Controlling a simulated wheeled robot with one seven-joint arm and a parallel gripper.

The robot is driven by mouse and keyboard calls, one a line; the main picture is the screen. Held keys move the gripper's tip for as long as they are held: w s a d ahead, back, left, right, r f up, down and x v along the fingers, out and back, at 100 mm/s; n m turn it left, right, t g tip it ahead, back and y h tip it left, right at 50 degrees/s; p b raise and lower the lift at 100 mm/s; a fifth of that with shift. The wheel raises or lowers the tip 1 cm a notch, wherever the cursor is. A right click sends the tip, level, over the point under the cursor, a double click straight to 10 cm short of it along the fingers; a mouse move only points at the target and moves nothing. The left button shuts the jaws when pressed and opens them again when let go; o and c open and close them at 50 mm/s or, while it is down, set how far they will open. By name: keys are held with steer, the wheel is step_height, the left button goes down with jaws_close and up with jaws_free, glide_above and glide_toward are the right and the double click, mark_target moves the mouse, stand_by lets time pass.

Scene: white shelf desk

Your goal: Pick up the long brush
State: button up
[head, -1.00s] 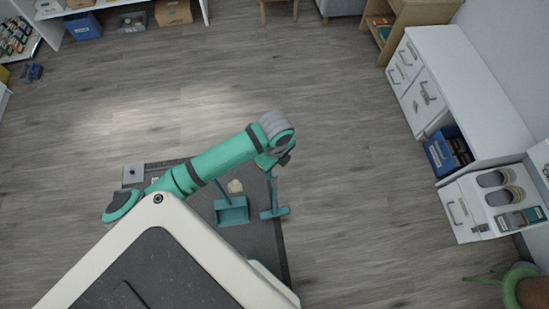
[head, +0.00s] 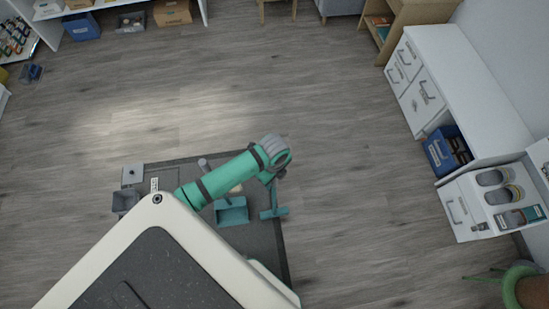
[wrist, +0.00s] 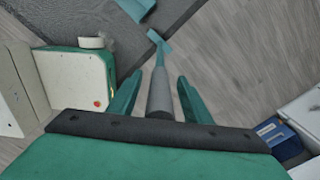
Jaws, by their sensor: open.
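The long brush (head: 273,213) has a teal head and stands near the right side of the dark mat (head: 262,232) in the head view. My arm covers its upper part there. In the wrist view its grey handle (wrist: 161,93) runs up the middle between the two teal fingers of my gripper (wrist: 161,75), with the teal head (wrist: 158,42) beyond them. The fingers are open, with a visible gap on each side of the handle. In the head view my gripper is mostly hidden under the arm's end.
A teal dustpan (head: 231,213) is left of the brush on the mat. A grey box (head: 124,201) and a small grey block (head: 132,174) are on its left side. White drawers (head: 462,211) with a blue bin (head: 446,152) stand right. Floor above the mat is clear.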

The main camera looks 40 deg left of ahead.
jaws_close()
steer(key=shift+r, duration=0.1)
steer(key=shift+r, duration=1.15)
steer(key=s+d+r, duration=0.1)
steer(key=s+r, duration=0.9)
steer(key=s, duration=0.4)
steer(key=shift+r, duration=0.3)
